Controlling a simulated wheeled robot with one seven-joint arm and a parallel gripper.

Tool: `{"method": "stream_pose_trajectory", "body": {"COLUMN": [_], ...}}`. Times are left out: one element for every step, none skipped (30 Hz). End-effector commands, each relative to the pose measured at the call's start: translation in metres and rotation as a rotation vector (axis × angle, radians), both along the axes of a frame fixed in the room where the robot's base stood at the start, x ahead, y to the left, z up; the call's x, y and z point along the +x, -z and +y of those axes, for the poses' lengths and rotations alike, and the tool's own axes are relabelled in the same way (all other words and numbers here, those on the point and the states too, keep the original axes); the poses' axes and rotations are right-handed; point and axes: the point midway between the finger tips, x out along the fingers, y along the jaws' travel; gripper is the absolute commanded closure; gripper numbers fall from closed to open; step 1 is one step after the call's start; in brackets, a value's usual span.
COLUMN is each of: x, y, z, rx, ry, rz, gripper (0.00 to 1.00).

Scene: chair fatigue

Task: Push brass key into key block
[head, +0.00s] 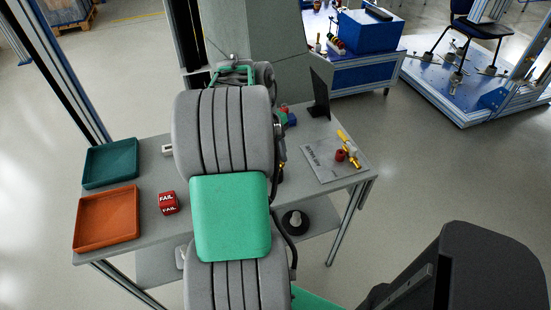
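My arm's large grey and green links fill the middle of the head view and cover the central part of the table. My gripper does not show; it is hidden or out of frame. A small brass-coloured piece (282,166) shows just at the right edge of my arm; I cannot tell if it is the brass key. Other yellow, brass-like parts (345,136) lie on a grey printed sheet (318,172) at the table's right, with a red round part (340,155) beside them. I cannot make out the key block.
The grey table (150,211) holds a teal tray (111,163), an orange tray (106,217) and a red FAIL cube (168,203) at left. A black upright panel (319,95) stands at the back right, near blue and red parts (289,118).

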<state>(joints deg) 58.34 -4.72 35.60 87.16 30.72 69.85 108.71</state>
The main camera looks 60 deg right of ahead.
Motion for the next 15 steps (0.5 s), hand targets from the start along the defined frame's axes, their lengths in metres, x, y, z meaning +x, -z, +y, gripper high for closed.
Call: {"method": "stream_pose_trajectory", "body": {"x": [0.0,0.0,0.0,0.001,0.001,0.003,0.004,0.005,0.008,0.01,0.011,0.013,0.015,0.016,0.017], "y": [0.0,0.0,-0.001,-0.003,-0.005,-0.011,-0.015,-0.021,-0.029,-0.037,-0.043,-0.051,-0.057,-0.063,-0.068], "z": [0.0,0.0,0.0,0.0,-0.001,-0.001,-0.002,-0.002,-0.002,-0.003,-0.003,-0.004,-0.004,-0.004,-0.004], "rx": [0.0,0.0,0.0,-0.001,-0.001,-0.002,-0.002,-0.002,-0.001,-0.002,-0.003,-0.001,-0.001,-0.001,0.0], "ry": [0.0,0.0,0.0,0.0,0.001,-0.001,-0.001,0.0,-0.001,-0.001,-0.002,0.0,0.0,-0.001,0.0], "rz": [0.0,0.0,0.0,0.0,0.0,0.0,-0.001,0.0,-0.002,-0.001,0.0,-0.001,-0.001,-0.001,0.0], "gripper": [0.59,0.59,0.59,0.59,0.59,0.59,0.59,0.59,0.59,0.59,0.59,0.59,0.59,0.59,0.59]}}
